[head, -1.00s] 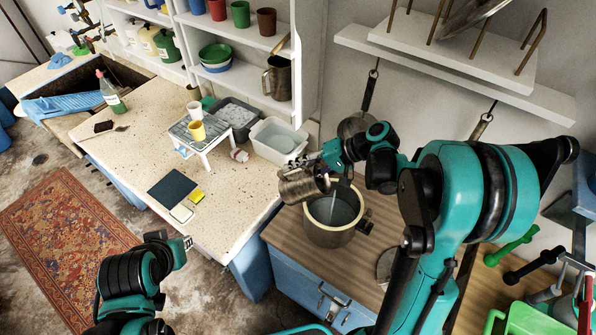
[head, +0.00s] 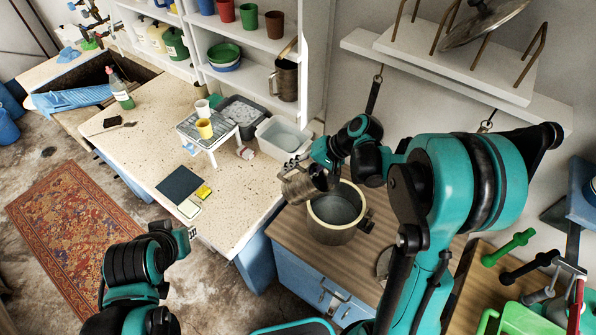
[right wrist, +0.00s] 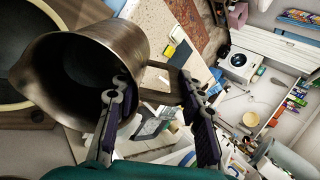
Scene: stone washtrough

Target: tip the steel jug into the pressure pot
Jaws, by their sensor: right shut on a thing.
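The steel jug (head: 297,187) is in my right gripper (head: 296,164), tilted beside the upper left rim of the pressure pot (head: 336,236). In the right wrist view the jug (right wrist: 125,45) shows its dark open mouth, and my right gripper (right wrist: 155,88) is shut on its handle. The pot (right wrist: 25,112) shows at the left edge there. The pot stands open and upright on the wooden counter, with grey contents inside. No stream shows between jug and pot. My left gripper (head: 188,234) is away at the lower left; its fingers are too small to read.
A white tub (head: 283,138) and a small white stand (head: 208,135) with cups are on the speckled counter left of the pot. A shelf (head: 262,100) with a metal pitcher rises behind. A wall rack (head: 455,65) hangs above my right arm.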

